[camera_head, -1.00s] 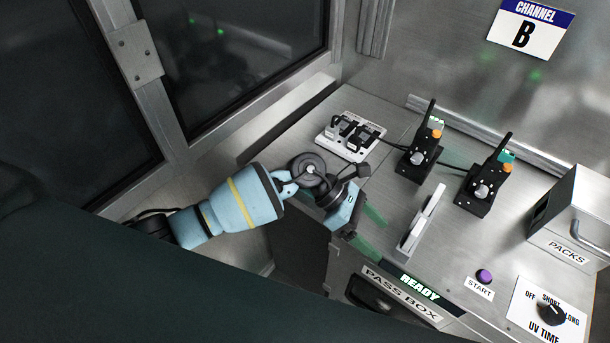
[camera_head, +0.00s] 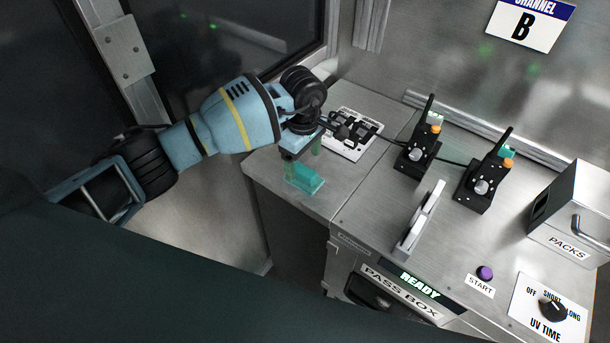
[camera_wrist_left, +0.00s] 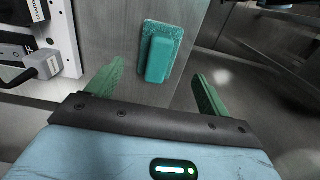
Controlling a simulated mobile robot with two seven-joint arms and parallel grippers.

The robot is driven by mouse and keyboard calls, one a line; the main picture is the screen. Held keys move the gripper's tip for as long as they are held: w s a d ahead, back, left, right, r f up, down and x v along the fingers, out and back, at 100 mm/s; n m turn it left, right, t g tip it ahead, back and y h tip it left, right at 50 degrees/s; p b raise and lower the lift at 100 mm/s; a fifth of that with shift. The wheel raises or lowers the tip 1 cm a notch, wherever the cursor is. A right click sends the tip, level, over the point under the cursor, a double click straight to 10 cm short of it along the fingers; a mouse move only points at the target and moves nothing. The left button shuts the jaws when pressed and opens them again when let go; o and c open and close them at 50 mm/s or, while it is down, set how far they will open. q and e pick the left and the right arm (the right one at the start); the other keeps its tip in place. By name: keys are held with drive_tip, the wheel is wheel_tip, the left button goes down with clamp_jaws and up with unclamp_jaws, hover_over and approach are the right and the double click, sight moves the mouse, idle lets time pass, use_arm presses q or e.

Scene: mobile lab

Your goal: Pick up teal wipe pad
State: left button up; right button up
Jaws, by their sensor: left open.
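The teal wipe pad (camera_head: 308,181) lies on the left part of the metal counter, near its front left edge. In the left wrist view the pad (camera_wrist_left: 161,52) shows as a fuzzy teal base with a smoother raised block on top. My left gripper (camera_head: 302,158) is over the counter close to the pad, with its green fingers spread and empty. In the wrist view the pad is ahead of the gap between the left fingertips (camera_wrist_left: 158,80), apart from both. My right gripper is not in view.
A white board with black switches (camera_head: 352,134) lies just right of the gripper. Two black devices with levers (camera_head: 419,152) stand farther right, and a grey upright handle (camera_head: 420,217) is in front of them. A metal PACKS box (camera_head: 573,215) is at the right.

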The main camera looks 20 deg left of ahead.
sight(304, 169)
use_arm(q)
drive_tip(key=shift+f, duration=0.2)
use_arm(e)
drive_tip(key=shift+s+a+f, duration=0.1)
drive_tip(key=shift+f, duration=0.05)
use_arm(q)
drive_tip(key=shift+f, duration=0.25)
wheel_tip(304, 169, down, 5)
drive_tip(key=shift+w+d+r+b, duration=0.1)
drive_tip(key=shift+b, duration=0.85)
drive_tip(key=shift+r, duration=0.1)
drive_tip(key=shift+c, duration=0.6)
drive_tip(key=c, duration=1)
drive_tip(key=shift+c, duration=0.2)
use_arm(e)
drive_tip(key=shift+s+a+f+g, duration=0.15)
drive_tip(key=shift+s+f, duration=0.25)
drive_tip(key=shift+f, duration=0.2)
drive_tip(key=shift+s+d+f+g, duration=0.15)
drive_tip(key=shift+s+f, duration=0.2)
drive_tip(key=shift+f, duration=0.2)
use_arm(q)
drive_tip(key=shift+r, duration=0.15)
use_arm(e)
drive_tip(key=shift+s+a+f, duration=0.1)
